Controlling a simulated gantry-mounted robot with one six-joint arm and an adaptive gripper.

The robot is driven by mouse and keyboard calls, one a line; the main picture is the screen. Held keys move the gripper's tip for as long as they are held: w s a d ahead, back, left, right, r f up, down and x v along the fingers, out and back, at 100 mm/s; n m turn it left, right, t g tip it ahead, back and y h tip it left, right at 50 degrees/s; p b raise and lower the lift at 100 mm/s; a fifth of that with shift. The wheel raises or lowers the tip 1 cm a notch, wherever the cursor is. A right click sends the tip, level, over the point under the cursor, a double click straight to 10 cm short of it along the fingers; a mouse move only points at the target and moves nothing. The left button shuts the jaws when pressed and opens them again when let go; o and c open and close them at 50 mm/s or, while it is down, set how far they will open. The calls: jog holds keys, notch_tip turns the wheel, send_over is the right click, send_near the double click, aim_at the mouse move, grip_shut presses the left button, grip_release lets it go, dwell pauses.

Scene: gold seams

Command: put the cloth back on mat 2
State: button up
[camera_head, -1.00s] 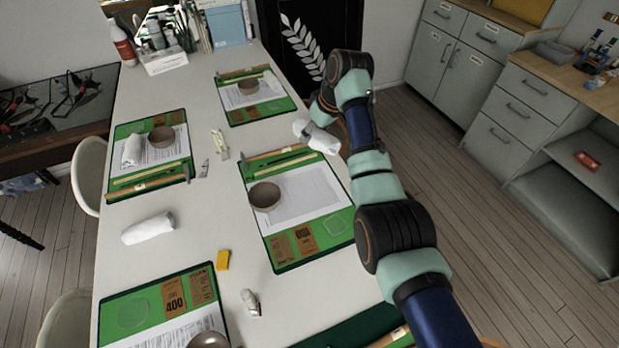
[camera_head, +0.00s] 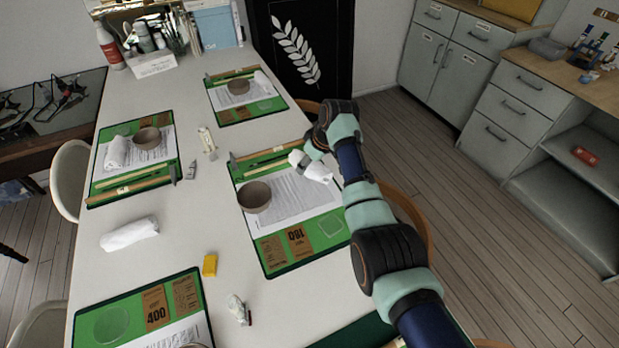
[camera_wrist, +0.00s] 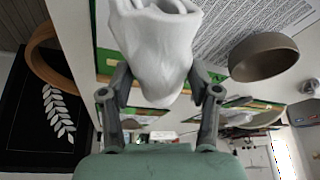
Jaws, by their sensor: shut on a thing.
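My gripper (camera_wrist: 161,84) is shut on a rolled white cloth (camera_wrist: 155,40), with a finger on each side of it. In the head view the cloth (camera_head: 314,170) hangs over the upper right of the green mat (camera_head: 270,262) with the card reading 180. A printed sheet (camera_head: 290,202), a brown bowl (camera_head: 254,196) and wooden tools lie on that mat. I cannot tell whether the cloth touches the sheet. No mat number can be read. Another rolled white cloth (camera_head: 128,233) lies on bare table at the left.
The left mat (camera_head: 101,178) holds a bowl (camera_head: 147,138) and a white cloth (camera_head: 117,151); the far mat (camera_head: 222,117) also holds a bowl. A yellow block (camera_head: 210,266) and a whitish tube (camera_head: 237,308) lie near the front mat (camera_head: 90,318). A chair (camera_head: 408,215) stands at the right edge.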

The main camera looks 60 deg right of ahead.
aim_at(316, 166)
notch_tip(316, 166, down, 6)
jog(key=shift+r+b, duration=0.15)
jog(key=shift+b, duration=1.05)
jog(key=o, duration=1.3)
jog(key=shift+o, duration=0.2)
jog(key=shift+r, duration=0.3)
jog(key=p+v, duration=0.6)
jog(key=v, duration=0.5)
jog(key=shift+s+a+r, duration=0.1)
jog(key=shift+s+r, duration=0.1)
jog(key=shift+r, duration=0.05)
